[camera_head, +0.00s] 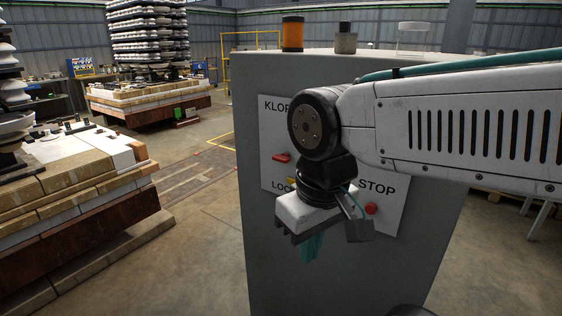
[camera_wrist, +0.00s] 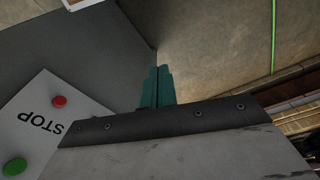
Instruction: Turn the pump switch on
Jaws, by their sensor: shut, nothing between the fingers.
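A tall grey control cabinet (camera_head: 268,240) fills the middle of the head view. Its white panel (camera_head: 392,190) carries a red switch (camera_head: 282,157) at left, a bit of yellow (camera_head: 291,181) below it and a red button (camera_head: 371,208) under the word STOP. No label reading pump is visible; my arm hides the panel's middle. In the wrist view the red button (camera_wrist: 59,101) and a green button (camera_wrist: 14,167) show on the panel. My gripper (camera_head: 312,247) has teal fingers, shut and empty, pointing down in front of the cabinet, below the panel. The fingers also show in the wrist view (camera_wrist: 157,87).
An orange lamp (camera_head: 293,33) and a grey cylinder (camera_head: 346,40) stand on the cabinet's top. Insulator stacks (camera_head: 150,38) stand on pallet-like bases at left. Open floor (camera_head: 195,220) lies between them and the cabinet.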

